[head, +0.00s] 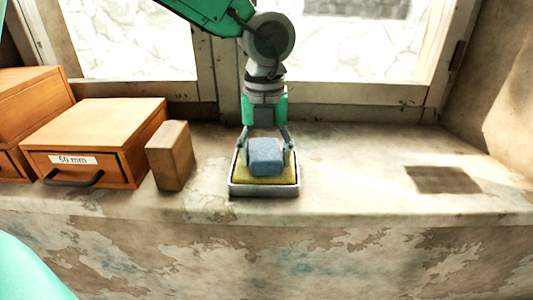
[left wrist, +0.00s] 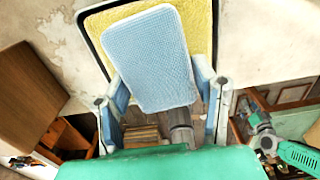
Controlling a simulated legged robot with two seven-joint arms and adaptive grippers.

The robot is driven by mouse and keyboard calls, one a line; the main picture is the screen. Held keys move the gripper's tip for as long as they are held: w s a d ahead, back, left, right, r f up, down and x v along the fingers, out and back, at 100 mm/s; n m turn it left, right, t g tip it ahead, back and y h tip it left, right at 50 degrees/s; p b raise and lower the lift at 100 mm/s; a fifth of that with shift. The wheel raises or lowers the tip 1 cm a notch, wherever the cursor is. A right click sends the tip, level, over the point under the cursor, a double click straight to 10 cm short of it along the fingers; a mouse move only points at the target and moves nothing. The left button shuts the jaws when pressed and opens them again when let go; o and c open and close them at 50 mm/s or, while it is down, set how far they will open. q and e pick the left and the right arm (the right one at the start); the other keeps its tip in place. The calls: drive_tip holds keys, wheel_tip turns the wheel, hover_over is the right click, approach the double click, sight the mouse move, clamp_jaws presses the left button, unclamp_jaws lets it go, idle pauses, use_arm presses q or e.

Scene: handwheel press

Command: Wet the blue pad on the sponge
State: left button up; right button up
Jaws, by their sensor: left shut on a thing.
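The blue pad (head: 266,157) is between the fingers of my left gripper (head: 266,150), which is shut on it. The yellow sponge (head: 283,180) lies in a pale shallow tray (head: 264,190) on the ledge. The pad is directly over the sponge; I cannot tell for certain whether they touch. In the left wrist view the textured pad (left wrist: 150,58) shows between the two fingers (left wrist: 162,105), with the sponge (left wrist: 201,25) behind it.
A brown block (head: 170,156) stands left of the tray. Further left is a wooden drawer box (head: 110,122) labelled "60 mm" with a dark handle, beside another wooden box (head: 25,95). Windows are behind. The ledge (head: 370,175) right of the tray is clear, with a dark patch.

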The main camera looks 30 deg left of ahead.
sight(266, 151)
use_arm(q)
drive_tip(key=shift+f+p, duration=0.1)
drive_tip(key=shift+p, duration=0.3)
idle(1.4)
wheel_tip(266, 151, up, 5)
drive_tip(key=p, duration=0.5)
drive_tip(key=shift+p, duration=0.3)
drive_tip(key=shift+r, duration=1.05)
drive_tip(key=shift+s+f, duration=0.1)
